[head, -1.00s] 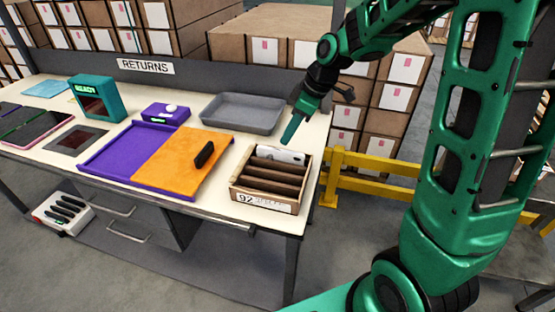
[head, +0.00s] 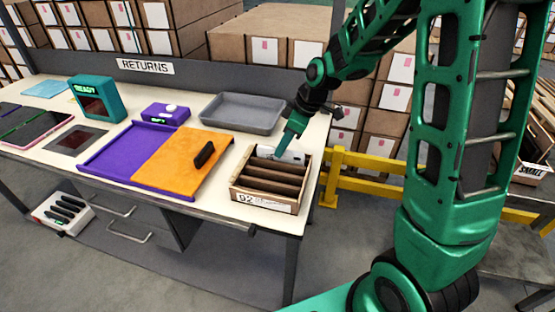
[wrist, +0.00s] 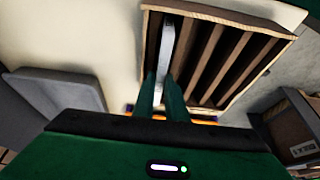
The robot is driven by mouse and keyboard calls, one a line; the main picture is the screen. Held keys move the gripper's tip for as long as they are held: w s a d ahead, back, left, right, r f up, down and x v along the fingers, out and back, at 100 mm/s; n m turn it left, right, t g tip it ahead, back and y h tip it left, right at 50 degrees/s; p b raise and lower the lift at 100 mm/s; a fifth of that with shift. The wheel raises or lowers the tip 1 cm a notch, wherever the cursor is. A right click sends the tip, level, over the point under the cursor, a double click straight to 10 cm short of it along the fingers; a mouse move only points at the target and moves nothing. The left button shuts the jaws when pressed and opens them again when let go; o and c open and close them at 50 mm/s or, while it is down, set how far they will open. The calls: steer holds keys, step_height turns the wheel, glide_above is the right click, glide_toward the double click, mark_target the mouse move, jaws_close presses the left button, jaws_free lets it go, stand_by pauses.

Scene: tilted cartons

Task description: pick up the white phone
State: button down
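The white phone (head: 292,156) stands on edge in the rear slot of a wooden slotted box (head: 265,206) at the table's right end. In the wrist view it is a thin pale strip (wrist: 167,45) running along one slot. My gripper (head: 277,155) reaches down to the left part of the phone. In the wrist view the two fingers (wrist: 161,84) are apart, with the strip's near end between them. A gap shows between the fingers, and I see no firm contact. The phone's lower part is hidden in the slot.
Dark dividers (wrist: 205,65) split the box. A grey tray (head: 240,113) lies behind and left of it. An orange panel (head: 182,160) with a black handle sits on a purple tray (head: 110,155). A yellow rail (head: 375,163) and stacked cartons stand beyond the table.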

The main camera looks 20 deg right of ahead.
mark_target(275, 148)
steer(key=shift+r, duration=0.15)
step_height(275, 148, up, 4)
steer(key=shift+f, duration=0.15)
steer(key=s+a+r, duration=0.7)
steer(key=a, duration=0.2)
steer(key=shift+a, duration=0.15)
